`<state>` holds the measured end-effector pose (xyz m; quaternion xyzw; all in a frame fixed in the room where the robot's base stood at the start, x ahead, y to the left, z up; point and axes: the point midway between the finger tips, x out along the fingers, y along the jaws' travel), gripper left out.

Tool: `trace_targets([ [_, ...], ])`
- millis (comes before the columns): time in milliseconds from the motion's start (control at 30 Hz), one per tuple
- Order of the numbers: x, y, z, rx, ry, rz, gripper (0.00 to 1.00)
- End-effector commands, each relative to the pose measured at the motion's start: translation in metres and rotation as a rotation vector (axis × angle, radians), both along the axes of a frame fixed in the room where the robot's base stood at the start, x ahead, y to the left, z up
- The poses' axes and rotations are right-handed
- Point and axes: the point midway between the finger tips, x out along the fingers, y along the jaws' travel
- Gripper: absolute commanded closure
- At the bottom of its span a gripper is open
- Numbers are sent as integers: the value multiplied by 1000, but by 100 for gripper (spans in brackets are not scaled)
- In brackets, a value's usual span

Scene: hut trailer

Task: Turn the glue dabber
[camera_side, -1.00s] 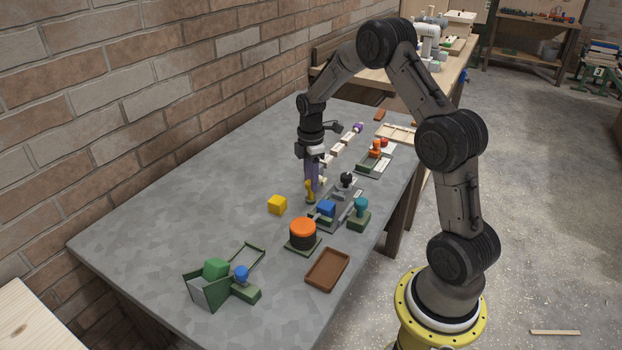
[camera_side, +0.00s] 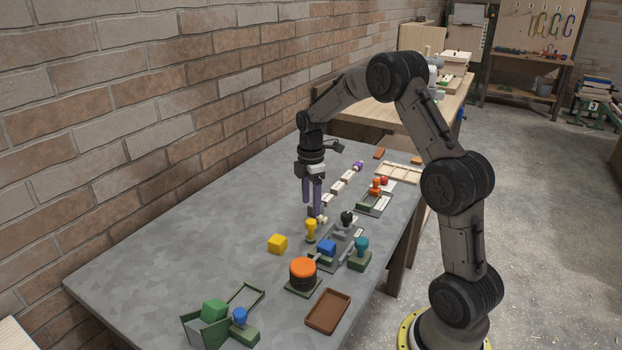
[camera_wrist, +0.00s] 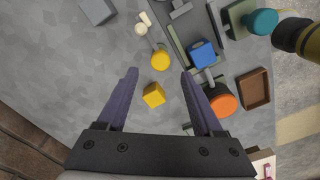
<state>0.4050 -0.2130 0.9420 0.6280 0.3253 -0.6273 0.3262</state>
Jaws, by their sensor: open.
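I cannot tell for certain which thing is the glue dabber. The likeliest is the upright yellow-knobbed piece (camera_side: 311,229) just below my gripper (camera_side: 312,207). In the wrist view, the yellow knob (camera_wrist: 160,60) lies between and just past the fingertips of my gripper (camera_wrist: 160,74). The fingers are spread, with nothing held between them. A teal-knobbed piece on a green base (camera_side: 360,250) stands farther right and also shows in the wrist view (camera_wrist: 264,21).
A yellow cube (camera_side: 278,243) lies left of the yellow knob. A blue block (camera_side: 326,247), black-knobbed fixture (camera_side: 346,219), orange-topped round piece (camera_side: 302,268) and brown tray (camera_side: 328,318) crowd the right. Small white pieces (camera_wrist: 144,22) lie near the knob.

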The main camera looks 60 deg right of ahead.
Motion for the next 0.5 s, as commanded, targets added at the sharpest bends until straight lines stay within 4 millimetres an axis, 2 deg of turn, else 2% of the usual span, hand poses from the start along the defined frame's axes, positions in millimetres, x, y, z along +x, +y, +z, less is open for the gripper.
trace_targets([
  [33, 1, -1, 14, -3, -6, 0, 32],
  [200, 1, 0, 48, -3, -5, 1, 32],
  [333, 1, 0, 66, -1, -4, 1, 32],
  [500, 0, 0, 79, -1, -1, 1, 32],
])
